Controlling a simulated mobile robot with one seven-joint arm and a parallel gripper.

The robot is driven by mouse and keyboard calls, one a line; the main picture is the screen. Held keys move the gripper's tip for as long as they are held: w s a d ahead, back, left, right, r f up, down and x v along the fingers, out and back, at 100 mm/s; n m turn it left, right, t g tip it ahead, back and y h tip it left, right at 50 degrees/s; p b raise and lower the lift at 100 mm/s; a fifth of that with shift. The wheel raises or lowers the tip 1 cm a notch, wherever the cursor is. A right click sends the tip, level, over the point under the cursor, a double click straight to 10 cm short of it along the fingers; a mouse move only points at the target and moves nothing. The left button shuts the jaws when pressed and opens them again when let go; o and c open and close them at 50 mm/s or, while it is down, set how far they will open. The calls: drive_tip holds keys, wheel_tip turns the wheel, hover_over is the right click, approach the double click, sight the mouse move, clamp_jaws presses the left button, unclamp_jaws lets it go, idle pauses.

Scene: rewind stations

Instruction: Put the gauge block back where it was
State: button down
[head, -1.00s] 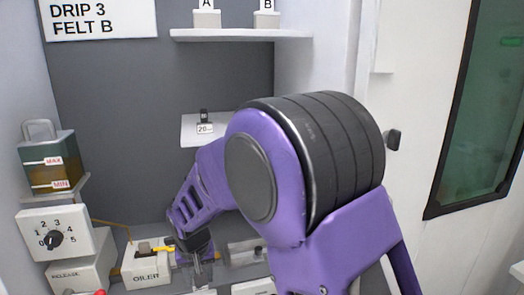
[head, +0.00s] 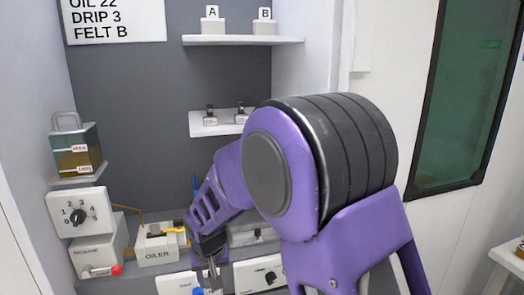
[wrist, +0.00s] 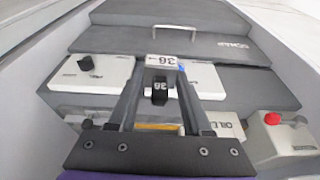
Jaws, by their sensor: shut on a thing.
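In the wrist view a small white gauge block (wrist: 162,62) with a black grip on top is between the fingertips of my gripper (wrist: 163,70). Its label appears to read 36, upside down. In the head view my gripper (head: 212,272) points down at the lower front, right of the oiler; the held block cannot be made out there. Two similar blocks with black grips, a left one (head: 210,116) and a right one (head: 241,113), stand on the lower white wall shelf (head: 220,129). My arm covers the shelf's right end.
The oiler (head: 157,250), with a yellow lever, is left of my gripper. A dial box (head: 79,212), a release box (head: 97,255) with a red knob and an oil tank (head: 76,150) stand further left. An upper shelf (head: 240,40) holds boxes A and B.

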drive_tip(key=s+d+f+m, duration=0.1)
drive_tip(key=d+f, duration=0.2)
drive_tip(key=d, duration=1)
drive_tip(key=s+d+f+m, duration=0.1)
drive_tip(key=d+f, duration=0.2)
drive_tip(key=d, duration=1)
drive_tip(key=shift+s+m+h, duration=0.3)
drive_tip(key=shift+m+h, duration=0.1)
drive_tip(key=shift+d+r, duration=0.1)
drive_tip(key=shift+d, duration=0.05)
